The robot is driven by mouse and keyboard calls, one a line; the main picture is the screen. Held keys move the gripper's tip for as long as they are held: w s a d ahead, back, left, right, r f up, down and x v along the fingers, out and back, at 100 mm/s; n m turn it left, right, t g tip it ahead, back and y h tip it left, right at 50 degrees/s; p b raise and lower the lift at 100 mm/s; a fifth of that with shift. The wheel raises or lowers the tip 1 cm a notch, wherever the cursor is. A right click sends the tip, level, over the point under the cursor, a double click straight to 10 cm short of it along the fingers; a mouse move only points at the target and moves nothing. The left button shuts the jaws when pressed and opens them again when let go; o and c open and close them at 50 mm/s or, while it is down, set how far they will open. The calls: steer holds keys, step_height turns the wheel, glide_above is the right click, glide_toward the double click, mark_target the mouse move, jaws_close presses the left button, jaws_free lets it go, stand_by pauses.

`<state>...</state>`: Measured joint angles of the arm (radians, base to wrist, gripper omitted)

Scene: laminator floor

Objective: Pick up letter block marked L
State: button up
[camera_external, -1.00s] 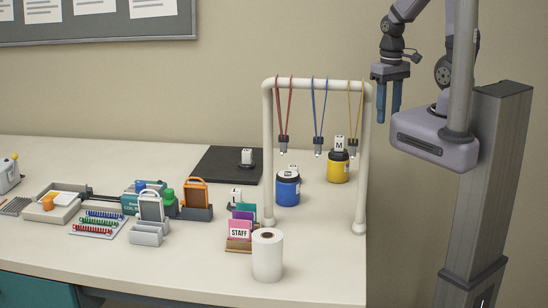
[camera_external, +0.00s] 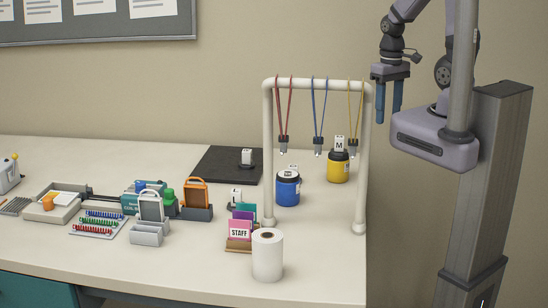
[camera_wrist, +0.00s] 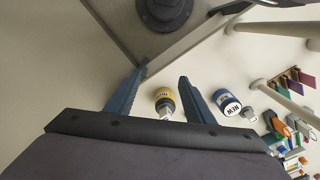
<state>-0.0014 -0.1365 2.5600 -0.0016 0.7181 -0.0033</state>
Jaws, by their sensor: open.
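Several small white blocks stand on the table. One marked M (camera_external: 339,143) is on a yellow jar (camera_external: 338,168). My gripper (camera_external: 389,100) is open and empty, high at the right, beyond the rack. In the wrist view, the yellow jar (camera_wrist: 164,96) shows between my fingers (camera_wrist: 162,77), and the blue jar (camera_wrist: 226,100) lies to the right.
A white rack (camera_external: 318,85) with hanging red, blue and yellow lanyards stands over the jars. A card holder (camera_external: 240,246) and white roll (camera_external: 267,255) are in front. Trays and tools crowd the left. The black mat (camera_external: 218,165) is mostly bare.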

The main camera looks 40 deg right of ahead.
step_height(320, 180, down, 4)
steer(key=b, duration=0.4)
steer(key=n+g+y+b, duration=0.6)
steer(key=n+y+b, duration=0.6)
steer(key=n+b, duration=1.4)
glide_toward(233, 196)
steer(key=a+m+b, duration=0.1)
steer(key=s+f+m+b, duration=0.1)
steer(key=a+f+m+b, duration=0.1)
steer(key=m, duration=0.1)
steer(key=shift+s+a+f+b, duration=0.15)
steer(key=shift+a+b, duration=0.2)
steer(key=shift+s+a+n+b, duration=0.2)
steer(key=shift+a+n+b, duration=0.15)
steer(key=shift+a+n, duration=0.35)
steer(key=shift+r+p+x, duration=0.1)
steer(key=shift+p+x, duration=0.35)
steer(key=shift+x, duration=1.05)
steer(key=shift+r+p+x, duration=0.15)
steer(key=shift+p+x, duration=0.25)
steer(key=shift+x, duration=1.1)
steer(key=shift+s+a+f, duration=0.3)
steer(key=shift+s+a, duration=0.05)
steer(key=shift+a, duration=0.2)
steer(key=shift+c, duration=0.2)
